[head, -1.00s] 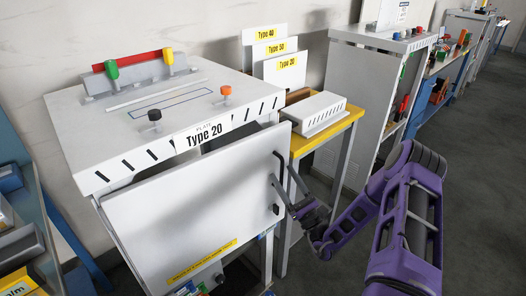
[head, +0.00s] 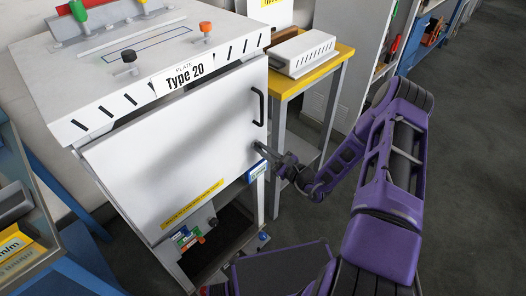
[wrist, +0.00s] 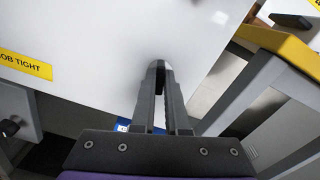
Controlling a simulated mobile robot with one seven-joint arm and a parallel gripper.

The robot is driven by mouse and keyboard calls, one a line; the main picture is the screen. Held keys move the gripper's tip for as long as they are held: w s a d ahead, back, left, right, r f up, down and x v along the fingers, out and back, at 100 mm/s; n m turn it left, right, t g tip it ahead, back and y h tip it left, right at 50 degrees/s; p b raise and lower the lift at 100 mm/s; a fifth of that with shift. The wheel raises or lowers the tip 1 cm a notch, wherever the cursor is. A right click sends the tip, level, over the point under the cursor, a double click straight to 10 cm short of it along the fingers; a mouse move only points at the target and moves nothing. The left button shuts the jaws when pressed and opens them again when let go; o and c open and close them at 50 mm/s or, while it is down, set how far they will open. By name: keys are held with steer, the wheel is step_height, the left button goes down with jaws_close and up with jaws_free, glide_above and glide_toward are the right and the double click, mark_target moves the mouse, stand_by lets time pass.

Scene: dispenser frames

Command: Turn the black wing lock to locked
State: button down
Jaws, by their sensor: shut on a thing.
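The white front door (head: 175,140) of the dispenser cabinet carries a black bar handle (head: 258,107) near its right edge. Below the handle, my gripper (head: 261,148) reaches the door from the right, its fingers shut on the small black wing lock (wrist: 160,64). In the wrist view the two fingers (wrist: 161,75) come together at the door face. The fingers hide most of the lock, so I cannot read its angle. The door lies close against the cabinet front.
The cabinet top (head: 75,85) bears a black knob (head: 128,56) and an orange knob (head: 205,27). A yellow-edged table (head: 310,72) with a white vented cover stands right of the door. A blue bench is at the left. Floor at the right is clear.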

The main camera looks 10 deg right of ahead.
steer(key=n, duration=0.2)
steer(key=n+b, duration=0.1)
steer(key=n, duration=0.1)
steer(key=shift+w+a+r, duration=0.15)
steer(key=shift+a+r, duration=0.05)
steer(key=shift+r, duration=0.1)
steer(key=shift+a+f+n+b, duration=0.15)
steer(key=shift+n+b, duration=1.35)
steer(key=shift+n, duration=1.1)
steer(key=shift+a+f+n+b, duration=0.1)
steer(key=shift+n+b, duration=1.35)
steer(key=shift+n, duration=1.15)
steer(key=shift+s, duration=0.2)
steer(key=c, duration=0.9)
jaws_free()
steer(key=shift+d, duration=0.1)
steer(key=shift+f, duration=0.1)
